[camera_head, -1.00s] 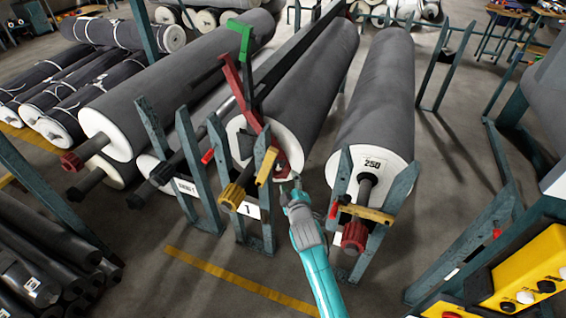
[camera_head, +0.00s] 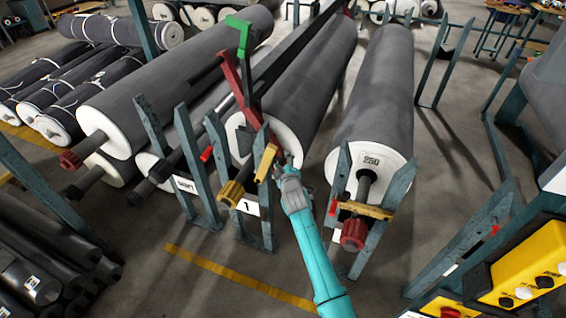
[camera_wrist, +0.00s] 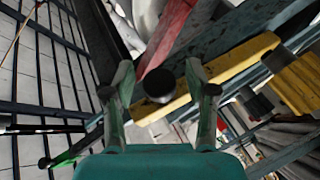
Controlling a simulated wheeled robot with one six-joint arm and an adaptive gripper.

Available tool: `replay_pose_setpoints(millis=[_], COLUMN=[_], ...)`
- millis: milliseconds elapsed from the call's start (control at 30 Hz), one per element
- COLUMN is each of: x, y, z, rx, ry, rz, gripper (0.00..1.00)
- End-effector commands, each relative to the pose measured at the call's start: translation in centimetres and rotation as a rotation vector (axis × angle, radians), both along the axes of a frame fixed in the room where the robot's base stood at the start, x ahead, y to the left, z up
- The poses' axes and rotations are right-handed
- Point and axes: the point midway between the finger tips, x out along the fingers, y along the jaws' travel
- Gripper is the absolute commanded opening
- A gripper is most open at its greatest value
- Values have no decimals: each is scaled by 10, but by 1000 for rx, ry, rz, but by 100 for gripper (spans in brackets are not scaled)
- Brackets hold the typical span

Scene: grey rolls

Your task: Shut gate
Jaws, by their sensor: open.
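The yellow gate (camera_head: 266,163) of the stand marked 1 stands steeply tilted up beside the stand's post, not across its two posts. In the wrist view the yellow gate (camera_wrist: 215,78) runs diagonally behind the fingers. A dark round knob (camera_wrist: 160,86) shows between the fingers; I cannot tell whether it is fixed to the gate. My gripper (camera_head: 281,157) is just right of the gate, before the white roll end. In the wrist view my gripper (camera_wrist: 160,80) is open, fingers on either side of the knob, with no clear contact.
The neighbouring stand's yellow gate (camera_head: 365,210) lies across its posts below the roll marked 250 (camera_head: 374,120). A red and green arm (camera_head: 233,75) rises by roll 1. A yellow control box (camera_head: 528,268) is at lower right. Floor in front is clear.

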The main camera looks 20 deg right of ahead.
Motion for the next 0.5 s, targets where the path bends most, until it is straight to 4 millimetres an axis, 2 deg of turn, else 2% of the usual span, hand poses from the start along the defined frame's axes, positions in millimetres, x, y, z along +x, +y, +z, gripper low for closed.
replay_pose_setpoints(millis=[233,267,467,500], x=[1,1,0,0], y=[0,0,0,0], z=[0,0,0,0], rx=[0,0,0,0], ry=[0,0,0,0], rz=[0,0,0,0], gripper=[57,52,2,0])
